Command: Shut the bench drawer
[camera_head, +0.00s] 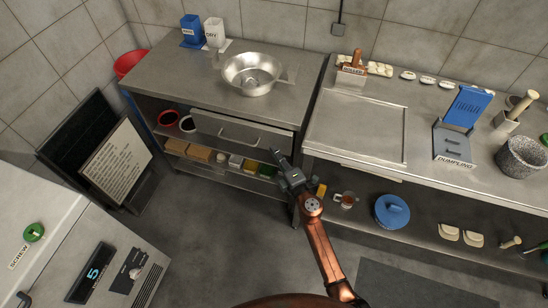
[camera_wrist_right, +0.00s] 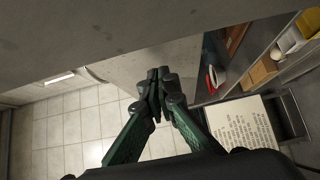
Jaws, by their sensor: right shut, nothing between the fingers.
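The bench drawer (camera_head: 225,125) is under the left steel bench (camera_head: 180,75), its grey front and bar handle (camera_head: 238,140) facing me. The front appears to stand out from the bench, but I cannot tell how far. My right gripper (camera_head: 278,156) is at the right end of the drawer front, below the bench's right corner. Its fingers are together and empty; whether they touch the front is unclear. In the right wrist view the closed fingertips (camera_wrist_right: 158,72) lie just below a broad grey surface. My left gripper is not in view.
A steel bowl (camera_head: 251,74) stands on the left bench. The shelf below holds several small boxes (camera_head: 190,151). The right bench (camera_head: 320,140) is close beside my right gripper. A sign board (camera_head: 115,162) leans at the left. The floor in front is clear.

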